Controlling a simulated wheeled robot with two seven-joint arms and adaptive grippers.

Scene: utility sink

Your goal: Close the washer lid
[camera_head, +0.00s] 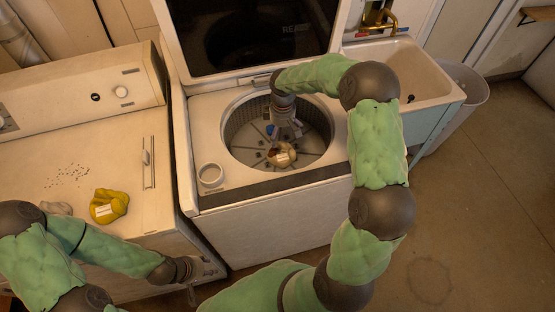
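The washer (270,222) stands in the middle with its tub open. Its lid (188,42) is raised upright at the back, with a dark glass panel, and its top runs out of the picture. My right gripper (284,143) reaches down into the tub, well below the raised lid. Its fingertips are at a tan-brown item (281,155) with a pale label; whether they grip it is too small to tell. My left gripper (193,294) is low in front of the washer, apart from the lid, its fingers small and unclear.
A dryer (95,150) stands left, with a yellow cloth-like bundle (109,206) on top. A sink (395,75) and grey bin (462,95) stand right. Floor at right is clear.

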